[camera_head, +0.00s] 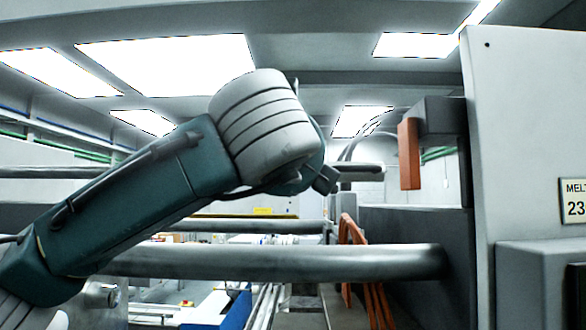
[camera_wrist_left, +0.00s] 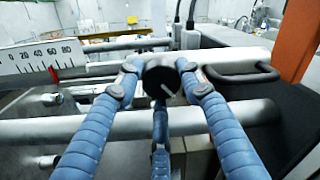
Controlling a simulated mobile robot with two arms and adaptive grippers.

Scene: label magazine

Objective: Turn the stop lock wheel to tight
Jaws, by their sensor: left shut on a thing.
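The stop lock wheel, a small round black knob (camera_wrist_left: 163,77) with a white line on its face, shows in the left wrist view. My left gripper (camera_wrist_left: 162,84) has blue ribbed fingers with dark tips. It is shut on the knob, with one finger on each side and another below. The white line slants on the knob's face; no tight mark is readable. In the head view my teal and white left arm crosses from the lower left, and neither its fingers nor the knob can be made out. My right gripper is not in view.
A white scale (camera_wrist_left: 40,56) with a red pointer (camera_wrist_left: 53,74) stands left. Thick grey bars (camera_head: 280,261) cross behind and below my arm. An orange block (camera_head: 409,154) and a tall light grey panel (camera_head: 525,130) stand right. A black handle (camera_wrist_left: 240,75) lies right of my fingers.

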